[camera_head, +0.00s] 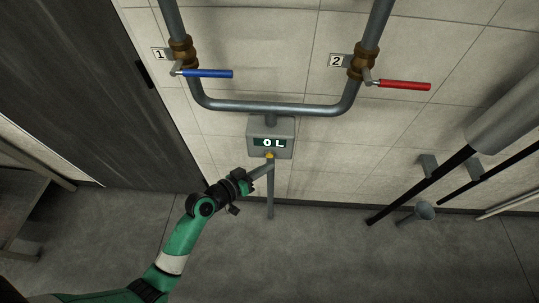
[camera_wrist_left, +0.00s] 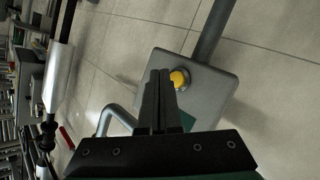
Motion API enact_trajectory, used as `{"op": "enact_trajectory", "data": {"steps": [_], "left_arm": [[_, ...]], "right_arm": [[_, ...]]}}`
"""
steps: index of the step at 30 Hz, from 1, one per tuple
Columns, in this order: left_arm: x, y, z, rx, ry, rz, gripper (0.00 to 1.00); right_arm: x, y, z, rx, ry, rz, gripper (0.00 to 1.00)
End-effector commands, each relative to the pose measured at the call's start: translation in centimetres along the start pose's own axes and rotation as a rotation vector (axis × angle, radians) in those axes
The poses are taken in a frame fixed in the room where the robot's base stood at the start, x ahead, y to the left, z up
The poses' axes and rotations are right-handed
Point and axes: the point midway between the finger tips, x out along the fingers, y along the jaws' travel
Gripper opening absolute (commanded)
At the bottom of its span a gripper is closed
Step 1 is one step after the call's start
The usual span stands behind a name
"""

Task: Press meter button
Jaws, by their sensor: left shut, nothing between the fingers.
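The meter (camera_head: 284,123) is a grey box on the wall below the pipes, with a dark green display (camera_head: 270,143) reading "0 L". Its yellow round button (camera_head: 269,156) is under the display, and shows in the left wrist view (camera_wrist_left: 180,78) just right of the fingertips. My left gripper (camera_head: 266,167) is shut and empty, its fingers pointing at the meter with the tips (camera_wrist_left: 160,73) close to the button. I cannot tell whether they touch it. The fingers cover part of the meter face in the wrist view. My right gripper is not in view.
A blue-handled valve (camera_head: 207,73) marked 1 and a red-handled valve (camera_head: 404,85) marked 2 sit on pipes above the meter. A grey pipe (camera_head: 270,200) hangs below it. The floor below is clear.

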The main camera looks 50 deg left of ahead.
Motion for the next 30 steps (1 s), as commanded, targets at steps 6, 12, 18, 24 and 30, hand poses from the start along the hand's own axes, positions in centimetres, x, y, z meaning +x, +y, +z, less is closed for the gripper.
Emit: {"op": "enact_trajectory", "data": {"steps": [6,12,18,24,30], "left_arm": [[-1.7,1.3,1.0,0.000,-0.002,0.001,0.00],[-2.8,2.1,1.9,0.000,-0.002,0.001,0.00],[-3.0,2.2,2.0,0.000,0.001,0.001,0.00],[-2.9,2.1,2.0,0.000,0.000,0.001,0.00],[-2.9,2.1,2.0,0.000,0.000,0.001,0.00]], "right_arm": [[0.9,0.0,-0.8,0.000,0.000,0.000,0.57],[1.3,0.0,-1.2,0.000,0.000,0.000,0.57],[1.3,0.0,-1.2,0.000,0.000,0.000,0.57],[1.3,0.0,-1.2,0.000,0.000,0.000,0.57],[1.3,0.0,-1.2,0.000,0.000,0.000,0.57]]}}
